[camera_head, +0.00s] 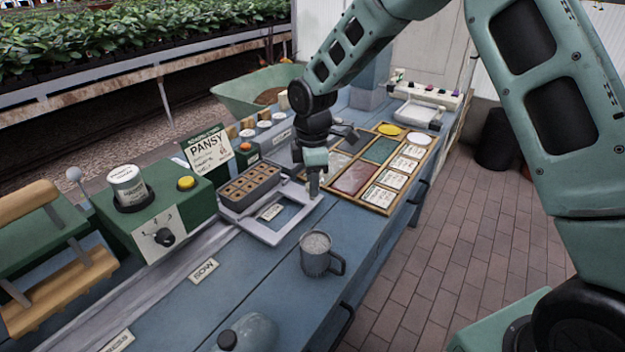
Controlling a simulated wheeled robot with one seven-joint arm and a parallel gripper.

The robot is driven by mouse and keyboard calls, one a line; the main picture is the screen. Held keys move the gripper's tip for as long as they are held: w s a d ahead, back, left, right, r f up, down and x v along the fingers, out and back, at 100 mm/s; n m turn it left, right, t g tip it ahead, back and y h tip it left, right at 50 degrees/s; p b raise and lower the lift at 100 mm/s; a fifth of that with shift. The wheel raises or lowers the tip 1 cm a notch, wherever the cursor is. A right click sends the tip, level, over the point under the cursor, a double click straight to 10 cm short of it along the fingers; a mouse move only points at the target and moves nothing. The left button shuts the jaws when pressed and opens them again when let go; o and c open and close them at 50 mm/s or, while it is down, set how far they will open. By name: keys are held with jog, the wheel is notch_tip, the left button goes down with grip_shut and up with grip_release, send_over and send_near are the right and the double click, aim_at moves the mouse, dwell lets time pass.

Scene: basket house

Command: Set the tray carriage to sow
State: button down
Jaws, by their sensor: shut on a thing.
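The tray carriage (270,238) is a pale grey frame on a rail along the blue bench. A brown cell tray (249,187) sits at its left part, and a small label lies in its front part. A white label reading SOW (203,271) is on the bench, nearer to me than the carriage; the carriage stands apart from it. My gripper (314,187) points down at the carriage's right edge and is shut on what looks like the carriage's handle. The fingers mostly hide the grip.
A grey mug (316,254) stands just in front of the carriage, and a grey rounded can (248,333) is nearer. A green machine (150,215) with dial and yellow button is left of the rail. A divided wooden tray (376,200) is to the right.

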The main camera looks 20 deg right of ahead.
jog(key=s+a, duration=0.4)
jog(key=a, duration=0.1)
jog(key=s+a, duration=0.4)
jog(key=a, duration=0.2)
jog(key=s+a, duration=0.4)
jog(key=a, duration=0.2)
jog(key=shift+s+p, duration=0.15)
jog(key=shift+p, duration=0.2)
jog(key=c, duration=1.1)
grip_release()
jog(key=shift+o, duration=0.2)
notch_tip(320, 180, up, 17)
jog(key=shift+r, duration=0.2)
jog(key=s+d+f+m+p, duration=0.1)
jog(key=s+d+m, duration=0.3)
jog(key=s, duration=0.6)
jog(key=s+d+f+m+p, duration=0.1)
jog(key=s+d+f+m, duration=0.2)
jog(key=s+d, duration=0.3)
jog(key=s+m, duration=0.1)
jog(key=s, duration=0.4)
jog(key=shift+d+m+y+p, duration=0.3)
jog(key=shift+d, duration=0.1)
